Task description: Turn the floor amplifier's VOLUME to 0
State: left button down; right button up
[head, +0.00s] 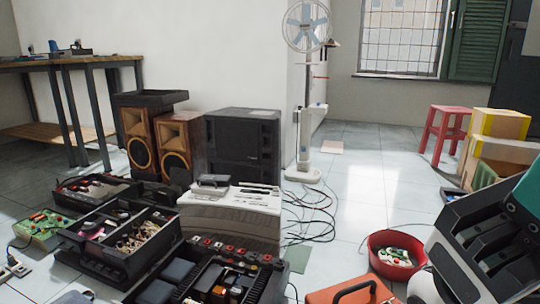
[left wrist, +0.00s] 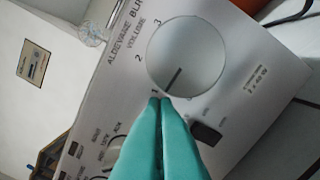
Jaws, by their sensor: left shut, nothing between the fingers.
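In the left wrist view the amplifier's pale front panel (left wrist: 240,110) fills most of the picture, tilted. Its large grey VOLUME knob (left wrist: 195,45) has a dark pointer line that points down and left, close to my fingertips. My left gripper (left wrist: 160,99) has teal fingers, pressed together and empty. Their tips are at the knob's lower rim; I cannot tell whether they touch it. I cannot pick out the panel in the head view.
In the head view, black open cases (head: 120,265), speakers (head: 178,145), and a grey ribbed device (head: 225,225) crowd the left floor. A red bowl (head: 396,254) and orange case (head: 345,292) stand front right. Cables (head: 315,222) lie near the fan (head: 306,25).

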pick_arm(q)
jog(key=shift+s+d, duration=0.15)
jog(key=shift+d, duration=0.15)
dwell(0.4)
